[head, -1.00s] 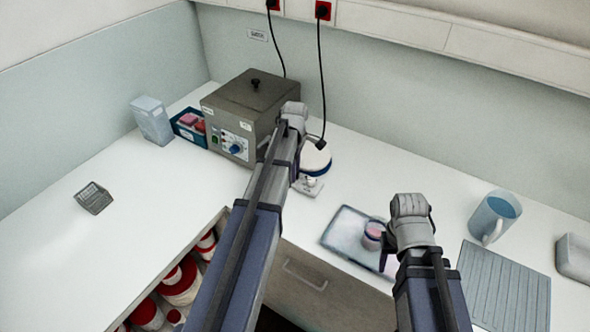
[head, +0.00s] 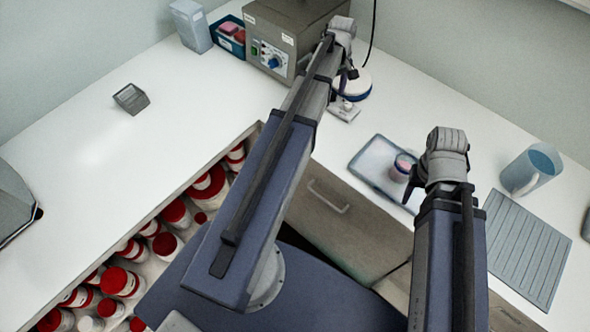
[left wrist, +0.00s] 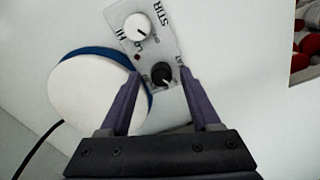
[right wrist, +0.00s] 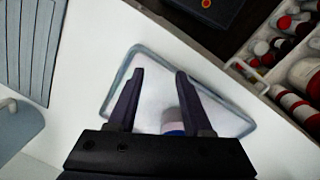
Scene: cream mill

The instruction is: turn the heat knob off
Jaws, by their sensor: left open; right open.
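The hotplate stirrer (head: 344,110) stands on the counter, with a round white top with a blue rim (left wrist: 92,85) and a small control panel. In the left wrist view, the panel (left wrist: 150,48) has a white knob (left wrist: 138,26) beside the word STIR and a black knob (left wrist: 162,74) whose label is mostly hidden. My left gripper (left wrist: 160,76) is open, its fingertips on either side of the black knob; contact cannot be told. My right gripper (right wrist: 154,78) is open above the tray, with a small jar (right wrist: 173,120) near its right finger.
A metal bath (head: 290,35) with a blue knob stands behind the stirrer. The tray (head: 362,178), a ribbed grey mat (head: 525,250) and a blue jug (head: 532,170) lie to the right. An open drawer holds red-lidded jars (head: 120,281). The left counter is mostly clear around a small grey basket (head: 131,98).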

